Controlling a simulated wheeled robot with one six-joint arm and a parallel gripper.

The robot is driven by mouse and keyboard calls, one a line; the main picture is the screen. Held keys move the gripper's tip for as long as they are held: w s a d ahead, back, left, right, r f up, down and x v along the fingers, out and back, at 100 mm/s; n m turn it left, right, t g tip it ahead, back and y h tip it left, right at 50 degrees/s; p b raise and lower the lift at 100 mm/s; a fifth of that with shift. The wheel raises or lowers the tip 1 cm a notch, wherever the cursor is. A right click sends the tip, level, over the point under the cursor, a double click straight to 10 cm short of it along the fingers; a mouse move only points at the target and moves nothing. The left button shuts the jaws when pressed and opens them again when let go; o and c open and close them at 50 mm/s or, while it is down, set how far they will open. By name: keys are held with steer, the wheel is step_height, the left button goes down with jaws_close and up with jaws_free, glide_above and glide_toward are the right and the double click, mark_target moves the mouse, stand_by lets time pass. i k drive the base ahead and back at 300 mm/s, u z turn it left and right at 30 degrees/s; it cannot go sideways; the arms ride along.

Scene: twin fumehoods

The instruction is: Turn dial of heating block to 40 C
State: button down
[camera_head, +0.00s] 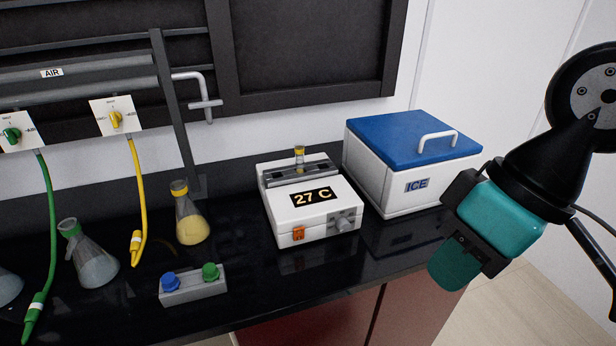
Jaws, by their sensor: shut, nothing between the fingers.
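The heating block (280,213) is a white box in the middle of the black bench. Its black display reads 27 C in orange (314,196). The grey dial (343,224) is on the right of its front face, and an orange switch (298,233) is on the left of that face. A small vial with a yellow cap (299,158) stands in the grey slot on top. My gripper (457,277) is at the right, beyond the bench's front edge, below the ice box and apart from the heating block. It is shut, with nothing seen held; its fingertips are hard to make out.
A white ice box with a blue lid (410,143) stands right of the heating block. A rack with blue and green caps (193,288) and a yellow flask (190,222) stand left. Green and yellow hoses (140,200) hang farther left. Bare bench lies before the block.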

mark_target(343, 225)
steer(key=z, duration=2.75)
steer(key=k, duration=1.3)
steer(key=u, duration=0.8)
steer(key=i, duration=0.25)
steer(key=u, duration=0.25)
